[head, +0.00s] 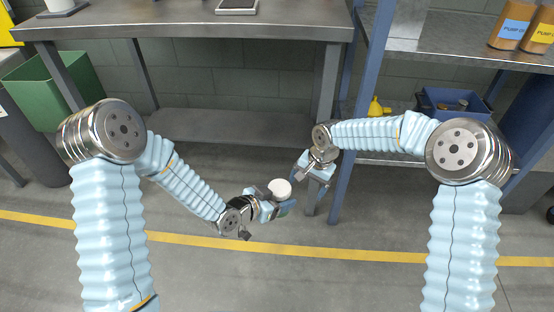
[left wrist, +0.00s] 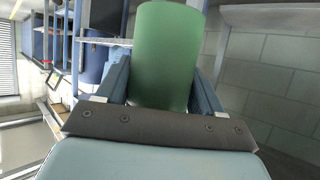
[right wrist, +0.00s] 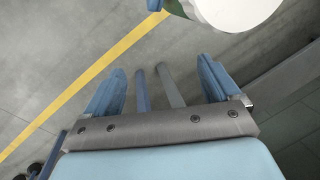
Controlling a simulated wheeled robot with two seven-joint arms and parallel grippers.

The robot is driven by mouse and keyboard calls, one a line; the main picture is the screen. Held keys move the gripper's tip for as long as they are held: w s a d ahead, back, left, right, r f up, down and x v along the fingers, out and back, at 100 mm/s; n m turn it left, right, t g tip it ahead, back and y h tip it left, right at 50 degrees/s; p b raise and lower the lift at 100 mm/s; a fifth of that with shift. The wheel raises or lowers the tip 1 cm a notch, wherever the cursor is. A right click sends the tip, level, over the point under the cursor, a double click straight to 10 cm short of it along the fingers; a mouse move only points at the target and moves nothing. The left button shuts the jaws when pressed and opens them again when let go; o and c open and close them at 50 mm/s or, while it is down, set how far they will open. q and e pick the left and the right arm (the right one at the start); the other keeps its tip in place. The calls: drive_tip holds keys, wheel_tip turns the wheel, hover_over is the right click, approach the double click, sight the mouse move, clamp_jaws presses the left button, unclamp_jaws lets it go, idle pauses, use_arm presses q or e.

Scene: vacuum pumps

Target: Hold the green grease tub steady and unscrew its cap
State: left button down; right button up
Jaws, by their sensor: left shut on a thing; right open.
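The green grease tub (left wrist: 166,55) stands between the fingers of my left gripper (left wrist: 165,85), which is shut on its sides. In the head view my left gripper (head: 277,205) holds the tub in the air in front of the bench, with its white cap (head: 280,188) facing up. The green body is mostly hidden there by the cap and fingers. My right gripper (head: 314,172) is open and empty, to the right of the cap and apart from it. In the right wrist view the cap (right wrist: 235,8) shows at the top edge, beyond the open fingers (right wrist: 165,85).
A steel bench (head: 190,28) stands behind, with a lower shelf (head: 220,127). A blue bin (head: 455,105) and a yellow item (head: 377,108) sit on the right rack. A green bin (head: 45,90) is at the left.

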sight(277, 186)
drive_tip(key=s+a+r+m, duration=0.1)
drive_tip(key=a+r, duration=0.1)
drive_tip(key=r, duration=0.2)
drive_tip(key=s+a+r+m+h, duration=0.1)
drive_tip(key=a+r, duration=0.2)
drive_tip(key=r, duration=0.2)
drive_tip(key=s+a+r+m+h, duration=0.1)
drive_tip(key=a+r+m, duration=0.1)
drive_tip(key=a+r, duration=0.1)
drive_tip(key=shift+s+a+r, duration=0.1)
drive_tip(key=shift+s+r, duration=0.3)
drive_tip(key=shift+r, duration=0.25)
drive_tip(key=shift+s+a+r, duration=0.15)
drive_tip(key=shift+s, duration=0.1)
wheel_tip(277, 186, down, 8)
drive_tip(key=shift+r, duration=0.15)
drive_tip(key=shift+c, duration=0.4)
